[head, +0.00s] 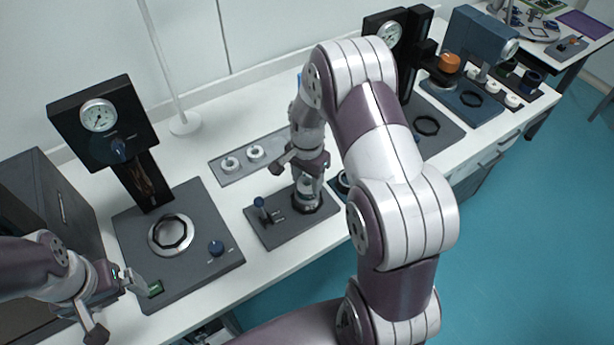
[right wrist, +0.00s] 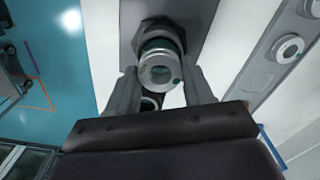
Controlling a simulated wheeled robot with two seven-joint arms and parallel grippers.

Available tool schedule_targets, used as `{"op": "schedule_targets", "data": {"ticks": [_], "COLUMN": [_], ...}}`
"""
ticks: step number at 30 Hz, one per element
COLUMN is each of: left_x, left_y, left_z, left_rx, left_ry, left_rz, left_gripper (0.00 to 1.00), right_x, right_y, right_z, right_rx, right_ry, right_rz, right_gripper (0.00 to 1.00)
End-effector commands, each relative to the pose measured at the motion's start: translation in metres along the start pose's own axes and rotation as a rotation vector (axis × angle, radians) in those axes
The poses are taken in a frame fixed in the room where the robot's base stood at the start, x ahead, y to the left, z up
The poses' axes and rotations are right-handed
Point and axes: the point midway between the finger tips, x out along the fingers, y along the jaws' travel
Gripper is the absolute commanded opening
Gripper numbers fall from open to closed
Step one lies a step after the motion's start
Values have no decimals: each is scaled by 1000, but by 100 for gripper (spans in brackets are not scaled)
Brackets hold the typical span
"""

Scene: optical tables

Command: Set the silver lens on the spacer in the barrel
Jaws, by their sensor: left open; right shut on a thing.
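The barrel (head: 307,196) stands upright on a dark base plate (head: 290,228) at the middle of the table. My right gripper (head: 307,174) is directly above it, pointing down. The spacer cannot be made out. My left gripper (head: 115,305) is open and empty at the front left.
A grey tray (head: 225,178) with pale rings lies behind the base plate. A gauge press (head: 102,125) with a wide plate stands to the left. Another gauge stand (head: 392,38) and a blue machine (head: 476,45) are to the right. My right arm crosses the middle.

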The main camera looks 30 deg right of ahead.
Motion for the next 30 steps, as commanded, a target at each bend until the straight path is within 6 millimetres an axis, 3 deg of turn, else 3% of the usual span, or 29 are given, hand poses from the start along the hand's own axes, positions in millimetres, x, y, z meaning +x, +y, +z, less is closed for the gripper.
{"op": "schedule_targets", "data": {"ticks": [30], "left_x": [6], "left_y": [0], "left_z": [1], "left_rx": [0], "left_ry": [0], "left_rz": [0], "left_gripper": [100], "right_x": [12], "right_y": [0], "right_z": [2], "right_rx": [0], "right_ry": [0], "right_rz": [0], "right_gripper": [21]}}
